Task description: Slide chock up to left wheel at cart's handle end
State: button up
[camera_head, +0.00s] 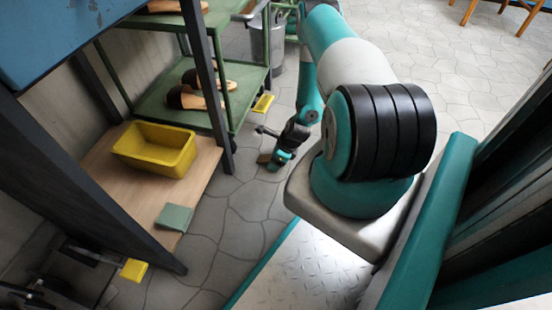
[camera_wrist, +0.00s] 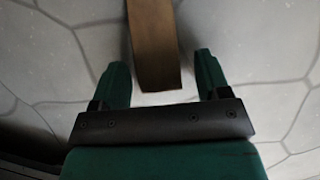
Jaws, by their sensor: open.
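A brown wooden block, which looks like the chock (camera_wrist: 154,40), lies on the floor in the wrist view. Its near end sits between the two green fingers of my gripper (camera_wrist: 161,64), with a gap on both sides. In the head view my gripper (camera_head: 275,162) is low at the floor, and a small brown piece of the chock (camera_head: 263,158) shows beside it. The green cart (camera_head: 158,111) stands up and left of my gripper, with sandals on its shelves. Its left handle-end wheel cannot be made out.
A yellow block (camera_head: 263,104) lies at the cart's foot, another yellow block (camera_head: 134,270) by the dark bench frame. A yellow bin (camera_head: 154,150) and a green pad (camera_head: 175,217) rest on a low wooden shelf (camera_head: 105,172). A grey bin (camera_head: 268,48) stands behind.

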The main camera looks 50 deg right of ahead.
jog(key=p+v, duration=0.9)
jog(key=v, duration=0.8)
jog(key=shift+r+p, duration=0.2)
jog(key=shift+p, duration=0.2)
jog(key=shift+a, duration=0.1)
